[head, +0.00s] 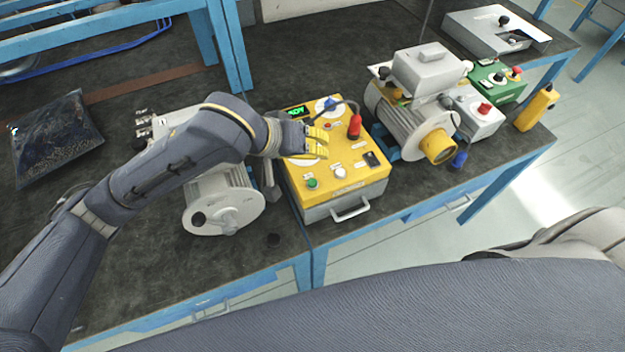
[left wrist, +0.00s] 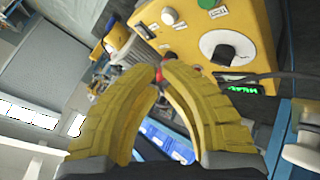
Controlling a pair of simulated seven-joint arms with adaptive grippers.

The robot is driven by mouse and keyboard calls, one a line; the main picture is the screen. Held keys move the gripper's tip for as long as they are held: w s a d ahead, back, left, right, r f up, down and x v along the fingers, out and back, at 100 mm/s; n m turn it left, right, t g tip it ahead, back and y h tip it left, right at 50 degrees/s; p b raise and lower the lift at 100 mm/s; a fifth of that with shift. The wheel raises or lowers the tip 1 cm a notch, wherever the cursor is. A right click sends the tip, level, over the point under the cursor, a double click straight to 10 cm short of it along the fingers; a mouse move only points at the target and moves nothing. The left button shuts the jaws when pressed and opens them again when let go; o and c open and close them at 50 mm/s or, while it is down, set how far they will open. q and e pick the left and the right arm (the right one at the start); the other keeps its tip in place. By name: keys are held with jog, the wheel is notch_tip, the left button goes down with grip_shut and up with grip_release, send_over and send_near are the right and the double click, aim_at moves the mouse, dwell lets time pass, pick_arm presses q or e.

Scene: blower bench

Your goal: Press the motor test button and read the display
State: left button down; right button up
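The yellow control box (head: 345,190) stands at the bench's front edge in the head view. Its top carries a green button (head: 312,183), a white button (head: 340,172) and a lit display (head: 296,112) with small green digits, too small to read surely. The button labels are not readable. My left gripper (head: 326,142) is over the middle of the panel, behind the green button. Its yellow fingers (left wrist: 160,68) come together at the tips in the left wrist view, with nothing seen held. That view also shows the display (left wrist: 250,88) and a black dial (left wrist: 222,50). My right gripper is not in view.
A red plug (head: 355,127) on a cable stands on the panel right of my left gripper. A grey motor (head: 222,205) sits left of the box; a blower motor (head: 400,125) is at its right. A bag of dark granules (head: 58,140) lies at far left.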

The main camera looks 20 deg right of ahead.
aim_at(316, 181)
pick_arm(q)
jog(key=shift+f, duration=3.7)
jog(key=shift+f, duration=0.85)
jog(key=shift+r, duration=0.85)
jog(key=shift+r, duration=2.5)
